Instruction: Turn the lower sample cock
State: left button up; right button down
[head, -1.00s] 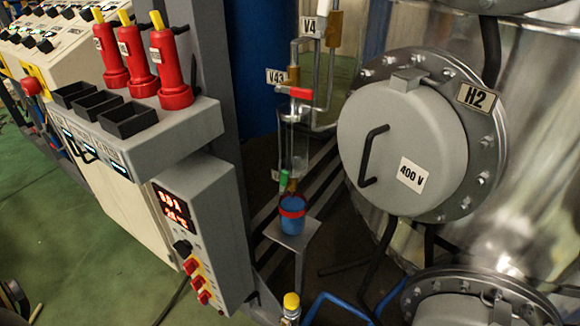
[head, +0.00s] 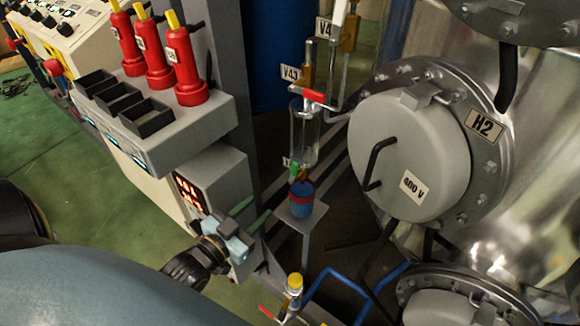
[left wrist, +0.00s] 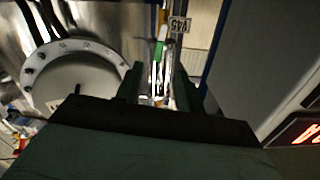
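The lower sample cock (head: 294,168) has a green handle and sits under the glass sample vessel (head: 304,135), just above a blue cup (head: 301,203) with a red band. My left gripper (head: 252,214) is open and empty, left of the cup and lower in the picture than the cock, apart from both. In the left wrist view, the green handle (left wrist: 159,50) shows ahead, between the two open fingers (left wrist: 158,85), beside a tag (left wrist: 180,25). The upper cock (head: 314,95) has a red handle. My right gripper is not in view.
The grey control box (head: 215,175) with red digits stands close behind my left gripper. The flanged grey cover (head: 400,160) marked 400 V is to the right of the vessel. A yellow-capped valve (head: 295,282) and blue pipe (head: 335,275) lie below.

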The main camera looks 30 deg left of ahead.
aim_at(293, 170)
pick_arm(q)
jog(key=w, duration=0.4)
jog(key=w+r, duration=0.1)
jog(key=w, duration=0.4)
jog(key=w+d, duration=0.1)
jog(key=w, duration=0.3)
jog(key=shift+w+r+b, duration=0.2)
jog(key=shift+r+b, duration=0.1)
jog(key=shift+b, duration=0.1)
jog(key=shift+c, duration=0.2)
grip_shut()
